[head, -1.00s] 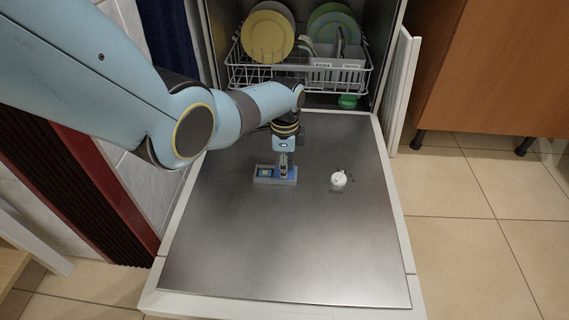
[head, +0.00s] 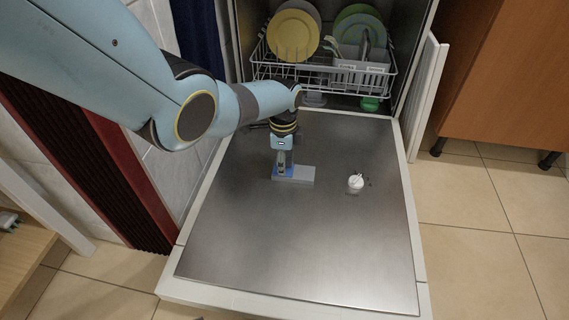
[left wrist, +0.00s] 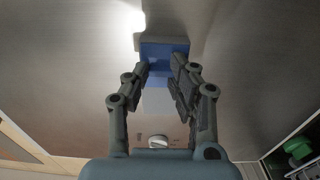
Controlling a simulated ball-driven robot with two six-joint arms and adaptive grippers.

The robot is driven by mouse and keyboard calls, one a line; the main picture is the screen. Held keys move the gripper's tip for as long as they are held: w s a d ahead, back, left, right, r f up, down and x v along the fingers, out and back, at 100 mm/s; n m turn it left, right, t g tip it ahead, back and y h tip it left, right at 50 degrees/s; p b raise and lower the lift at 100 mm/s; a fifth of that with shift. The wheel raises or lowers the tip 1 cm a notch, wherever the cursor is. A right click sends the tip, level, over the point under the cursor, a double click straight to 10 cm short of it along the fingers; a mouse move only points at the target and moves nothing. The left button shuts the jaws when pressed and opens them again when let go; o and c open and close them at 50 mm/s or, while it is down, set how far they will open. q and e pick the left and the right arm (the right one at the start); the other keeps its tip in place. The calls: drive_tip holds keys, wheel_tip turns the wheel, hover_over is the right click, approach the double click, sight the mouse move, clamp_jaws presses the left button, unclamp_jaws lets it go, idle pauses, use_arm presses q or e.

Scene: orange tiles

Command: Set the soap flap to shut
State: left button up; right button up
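The soap dispenser (head: 304,176) is a small grey tray on the inner face of the lowered dishwasher door. Its blue soap flap (left wrist: 165,54) sits at the dispenser's left end in the head view, where my gripper partly hides it. The bare grey part lies to its right. My left gripper (head: 284,170) points down at the flap. In the left wrist view its two fingers (left wrist: 160,66) are drawn in on either side of the flap's blue middle and look closed on it. No tablet shows. My right gripper is in neither view.
A white dial (head: 356,182) sits on the door right of the dispenser. The lower rack (head: 322,74) with plates and a cutlery basket stands inside the dishwasher behind. The door's front half is bare. A wooden cabinet (head: 505,80) stands at the right.

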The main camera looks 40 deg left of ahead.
use_arm(q)
drive_tip(key=o, duration=0.6)
drive_tip(key=shift+w+a+r, duration=0.35)
drive_tip(key=shift+w+a, duration=0.1)
drive_tip(key=shift+a, duration=0.05)
drive_tip(key=shift+c, duration=0.2)
wheel_tip(320, 180, up, 12)
drive_tip(key=shift+s+d+f, duration=0.25)
drive_tip(key=shift+s+d, duration=0.05)
